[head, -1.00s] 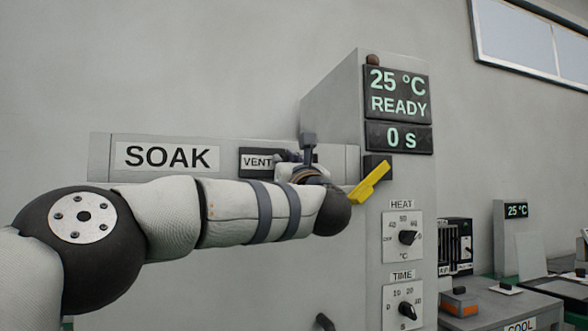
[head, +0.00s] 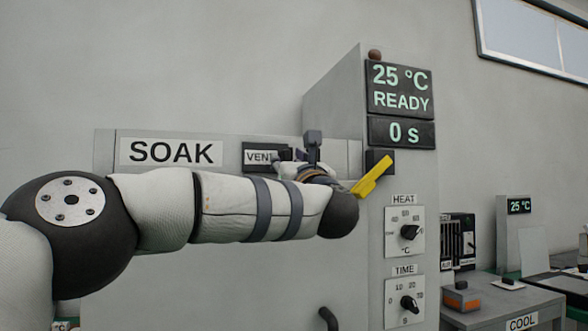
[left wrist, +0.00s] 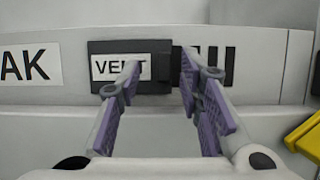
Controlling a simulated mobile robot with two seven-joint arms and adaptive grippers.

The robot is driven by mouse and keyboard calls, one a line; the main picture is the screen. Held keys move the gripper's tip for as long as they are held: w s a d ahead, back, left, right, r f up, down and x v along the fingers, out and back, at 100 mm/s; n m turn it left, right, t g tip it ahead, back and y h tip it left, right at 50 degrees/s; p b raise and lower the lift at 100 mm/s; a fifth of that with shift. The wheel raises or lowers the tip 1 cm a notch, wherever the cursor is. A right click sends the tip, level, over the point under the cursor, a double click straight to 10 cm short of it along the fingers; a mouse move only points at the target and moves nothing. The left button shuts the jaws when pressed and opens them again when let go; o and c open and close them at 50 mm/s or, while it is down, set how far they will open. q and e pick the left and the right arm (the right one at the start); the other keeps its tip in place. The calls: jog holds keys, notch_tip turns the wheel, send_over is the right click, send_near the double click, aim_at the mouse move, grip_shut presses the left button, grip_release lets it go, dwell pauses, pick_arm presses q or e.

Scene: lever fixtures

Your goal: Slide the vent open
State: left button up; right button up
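The vent is a dark sliding plate (left wrist: 120,47) with a white VENT label, set in the grey front of the SOAK cabinet. A raised dark part (left wrist: 161,66) shows at the plate's right end, and dark slots (left wrist: 222,66) show to its right. In the head view the VENT plate (head: 250,158) is partly hidden by my gripper. My left gripper (left wrist: 159,72) is open, its purple-padded fingers apart in front of the vent, one on each side of the raised part; contact cannot be told. In the head view the left gripper (head: 287,163) is mostly behind my forearm. My right gripper is not in view.
A yellow handle (head: 373,175) sticks out close to the right of my left wrist. The control column has a display (head: 399,90), a HEAT knob (head: 410,232) and a TIME knob (head: 409,303). A COOL bench (head: 500,300) stands at the right.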

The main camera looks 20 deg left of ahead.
pick_arm(q)
jog(key=v, duration=1)
jog(key=shift+a, duration=0.1)
